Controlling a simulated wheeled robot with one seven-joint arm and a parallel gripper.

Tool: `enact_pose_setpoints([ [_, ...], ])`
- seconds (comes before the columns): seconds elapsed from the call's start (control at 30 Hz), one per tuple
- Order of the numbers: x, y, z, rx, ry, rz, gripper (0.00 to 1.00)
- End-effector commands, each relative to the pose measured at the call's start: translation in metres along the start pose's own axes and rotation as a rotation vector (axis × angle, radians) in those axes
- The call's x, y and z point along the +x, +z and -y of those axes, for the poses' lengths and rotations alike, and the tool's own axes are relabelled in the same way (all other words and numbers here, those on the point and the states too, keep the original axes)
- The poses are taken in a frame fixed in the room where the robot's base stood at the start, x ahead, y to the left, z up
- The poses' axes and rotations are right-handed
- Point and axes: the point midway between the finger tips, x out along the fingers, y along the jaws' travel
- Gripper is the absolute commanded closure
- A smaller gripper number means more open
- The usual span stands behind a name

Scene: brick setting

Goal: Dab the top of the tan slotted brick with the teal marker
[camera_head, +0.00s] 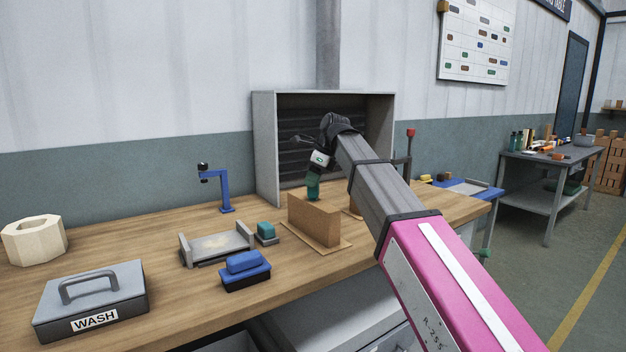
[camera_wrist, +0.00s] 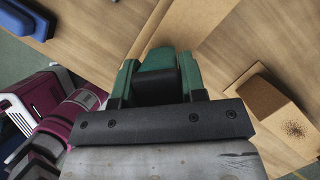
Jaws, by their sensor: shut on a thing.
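A tan block (camera_head: 314,222) stands on edge on a thin tan board on the workbench, below my gripper; I see no slot clearly in its face. My gripper (camera_head: 314,186) points down at its top edge, and its green fingers show in the wrist view (camera_wrist: 158,82). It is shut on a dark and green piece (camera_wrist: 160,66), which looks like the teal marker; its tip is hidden. I cannot tell whether it touches the block. A second tan block (camera_wrist: 264,98) with dark specks lies to the right in the wrist view.
Left of the block are a small teal block (camera_head: 265,231), a blue-topped pad (camera_head: 246,268), a grey tray (camera_head: 186,250) and a blue stand (camera_head: 224,190). A grey WASH box (camera_head: 92,297) and a cream ring (camera_head: 22,246) stand further left. A grey open cabinet (camera_head: 265,150) stands behind.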

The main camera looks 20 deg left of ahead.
Motion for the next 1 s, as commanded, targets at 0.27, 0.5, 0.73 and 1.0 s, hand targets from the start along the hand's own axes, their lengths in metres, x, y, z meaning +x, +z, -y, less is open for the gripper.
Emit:
enact_pose_setpoints([
  [0.27, 0.001, -0.001, 0.0, 0.001, 0.001, -0.002, 0.77],
  [0.5, -0.003, 0.001, 0.0, 0.001, 0.0, -0.002, 0.77],
  [0.73, -0.018, 0.008, 0.0, 0.0, 0.0, -0.001, 0.77],
  [1.0, -0.035, 0.015, 0.001, 0.0, -0.001, 0.0, 0.77],
])
